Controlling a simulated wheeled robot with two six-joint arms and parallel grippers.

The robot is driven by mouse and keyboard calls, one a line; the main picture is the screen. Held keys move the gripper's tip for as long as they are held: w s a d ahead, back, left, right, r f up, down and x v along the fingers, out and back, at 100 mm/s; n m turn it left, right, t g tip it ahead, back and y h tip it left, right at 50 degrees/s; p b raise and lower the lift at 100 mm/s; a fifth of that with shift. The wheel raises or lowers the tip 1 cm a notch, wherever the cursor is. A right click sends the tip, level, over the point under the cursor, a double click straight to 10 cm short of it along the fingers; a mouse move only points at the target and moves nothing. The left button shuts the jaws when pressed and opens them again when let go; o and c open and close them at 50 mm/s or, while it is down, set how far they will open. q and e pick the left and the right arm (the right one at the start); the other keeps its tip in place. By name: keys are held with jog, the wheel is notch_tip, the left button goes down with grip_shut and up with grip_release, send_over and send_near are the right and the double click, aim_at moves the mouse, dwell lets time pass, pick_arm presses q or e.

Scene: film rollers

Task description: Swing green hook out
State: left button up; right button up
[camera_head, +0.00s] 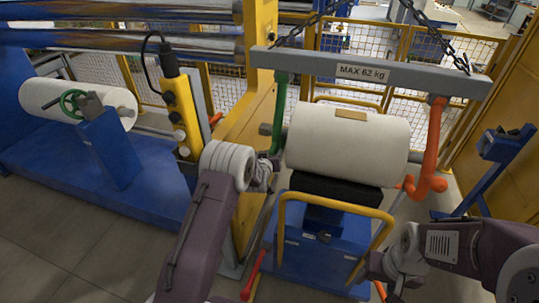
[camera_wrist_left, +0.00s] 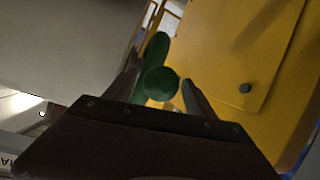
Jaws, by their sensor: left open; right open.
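The green hook (camera_head: 280,105) hangs from the left end of the grey lifting beam (camera_head: 385,73), its lower part by the left end of the white roll's shaft. My left gripper (camera_head: 267,175) is at the hook's lower end. In the left wrist view the green hook (camera_wrist_left: 157,75) shows between the two spread fingers of my left gripper (camera_wrist_left: 160,88); I cannot tell whether they touch it. The orange hook (camera_head: 434,140) hangs at the beam's right end. My right gripper (camera_head: 383,282) is open and low at the right, apart from both hooks.
The white roll (camera_head: 345,145) rests above a blue cart (camera_head: 325,240) with a yellow handle (camera_head: 330,203). A yellow pendant control (camera_head: 180,110) and a yellow machine frame (camera_head: 250,115) stand to the left. A blue stand (camera_head: 495,165) is at the right.

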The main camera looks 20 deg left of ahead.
pick_arm(q)
jog(key=shift+c, duration=0.3)
grip_shut()
jog(key=s+r+g+p, duration=0.5)
jog(key=s+r+p, duration=0.4)
jog(key=p, duration=1)
notch_tip(320, 180, up, 2)
jog(key=shift+s+a+r+g, duration=0.15)
jog(key=shift+a+r+g, duration=0.1)
jog(key=shift+g, duration=0.15)
jog(key=shift+o, duration=0.3)
grip_release()
jog(key=shift+s+r, duration=0.15)
jog(key=shift+s, duration=0.15)
jog(key=shift+d, duration=0.1)
